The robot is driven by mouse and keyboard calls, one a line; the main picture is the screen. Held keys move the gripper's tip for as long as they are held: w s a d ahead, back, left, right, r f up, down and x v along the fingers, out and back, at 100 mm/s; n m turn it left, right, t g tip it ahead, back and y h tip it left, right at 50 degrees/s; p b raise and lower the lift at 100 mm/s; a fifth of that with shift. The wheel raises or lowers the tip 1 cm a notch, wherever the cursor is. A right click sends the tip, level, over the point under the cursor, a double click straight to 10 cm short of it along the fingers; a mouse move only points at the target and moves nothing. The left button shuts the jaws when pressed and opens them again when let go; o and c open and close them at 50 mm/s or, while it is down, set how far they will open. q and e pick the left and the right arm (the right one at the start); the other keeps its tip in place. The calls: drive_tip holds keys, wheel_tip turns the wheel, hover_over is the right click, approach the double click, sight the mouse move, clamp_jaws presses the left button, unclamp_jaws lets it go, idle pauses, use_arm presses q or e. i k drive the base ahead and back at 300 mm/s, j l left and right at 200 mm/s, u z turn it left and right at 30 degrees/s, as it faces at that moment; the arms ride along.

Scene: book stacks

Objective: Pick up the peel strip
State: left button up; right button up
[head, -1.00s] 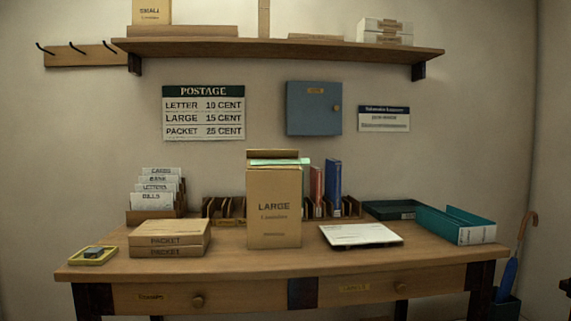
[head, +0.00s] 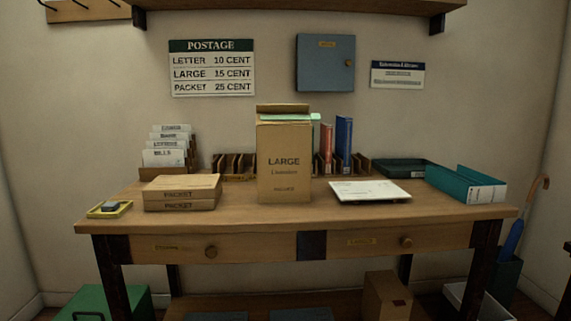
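A thin pale green strip (head: 315,118) shows at the top of the tall brown box marked LARGE (head: 284,165), under its raised back flap. It sticks out a little past the box's right edge, and I take it to be the peel strip. The box stands upright near the middle of the desk (head: 245,214). Neither of my grippers is in view.
Stacked PACKET boxes (head: 181,193) and a yellow tray (head: 110,209) lie on the left. White papers (head: 369,191) and a teal binder (head: 465,186) lie on the right. A wooden rack (head: 236,164) with books stands behind. Bare desk runs along the front edge.

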sight(312, 117)
drive_tip(key=i+l+u, duration=0.2)
drive_tip(key=l, duration=0.2)
drive_tip(key=i+l+u, duration=0.15)
drive_tip(key=l, duration=0.25)
drive_tip(key=i+l+u, duration=0.2)
drive_tip(key=l, duration=0.2)
drive_tip(key=l+u, duration=0.15)
drive_tip(key=l, duration=0.3)
